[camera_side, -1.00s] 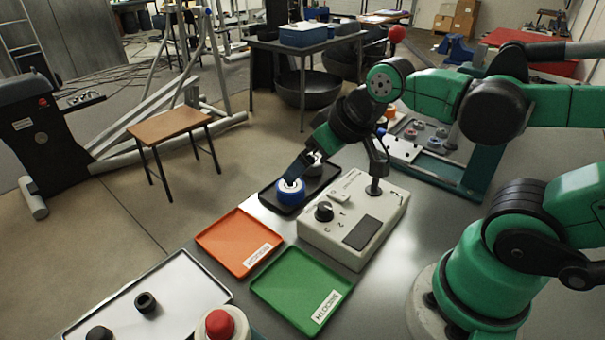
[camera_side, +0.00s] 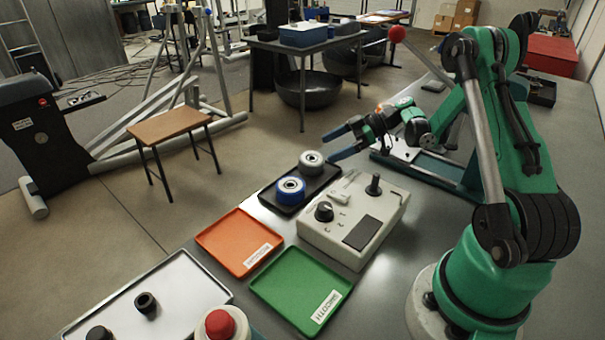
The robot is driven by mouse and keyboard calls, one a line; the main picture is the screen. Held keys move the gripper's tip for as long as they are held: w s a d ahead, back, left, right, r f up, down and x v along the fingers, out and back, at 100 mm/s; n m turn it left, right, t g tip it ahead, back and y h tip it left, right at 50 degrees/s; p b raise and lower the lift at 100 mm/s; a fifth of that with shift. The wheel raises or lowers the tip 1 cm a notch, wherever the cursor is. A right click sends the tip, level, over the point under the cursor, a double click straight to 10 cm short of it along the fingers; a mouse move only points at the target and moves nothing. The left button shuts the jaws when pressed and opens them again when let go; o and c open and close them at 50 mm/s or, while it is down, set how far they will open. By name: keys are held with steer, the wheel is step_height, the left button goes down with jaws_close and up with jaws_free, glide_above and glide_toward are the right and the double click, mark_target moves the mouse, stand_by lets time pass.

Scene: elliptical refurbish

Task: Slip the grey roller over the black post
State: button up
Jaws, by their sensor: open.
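The grey roller (camera_side: 312,162) lies in the black tray (camera_side: 322,186), behind the blue roller (camera_side: 290,190). My gripper (camera_side: 329,147) is open and empty, just up and to the right of the grey roller in the picture. Its two blue fingers point left and are spread apart. They look clear of the roller, though the height gap is hard to judge. A short black post (camera_side: 374,186) with a rounded top stands upright on the light grey control box, to the right of the tray. I cannot tell whether this is the post meant.
The control box (camera_side: 312,236) also carries a black knob (camera_side: 324,211). An orange tray (camera_side: 227,258) and a green tray (camera_side: 280,292) lie empty in front. A white tray (camera_side: 185,300) holds black rings. A teal fixture (camera_side: 455,180) stands behind the box.

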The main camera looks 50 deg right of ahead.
mark_target(316, 158)
steer(key=shift+s+d+f, duration=0.2)
steer(key=shift+d+f, duration=0.1)
steer(key=shift+w+a+f+n, duration=0.1)
steer(key=shift+f+n, duration=0.1)
steer(key=shift+n, duration=0.1)
steer(key=shift+x, duration=2.5)
steer(key=shift+r, duration=0.1)
steer(key=c, duration=1.3)
steer(key=shift+c, duration=0.2)
steer(key=shift+r, duration=0.1)
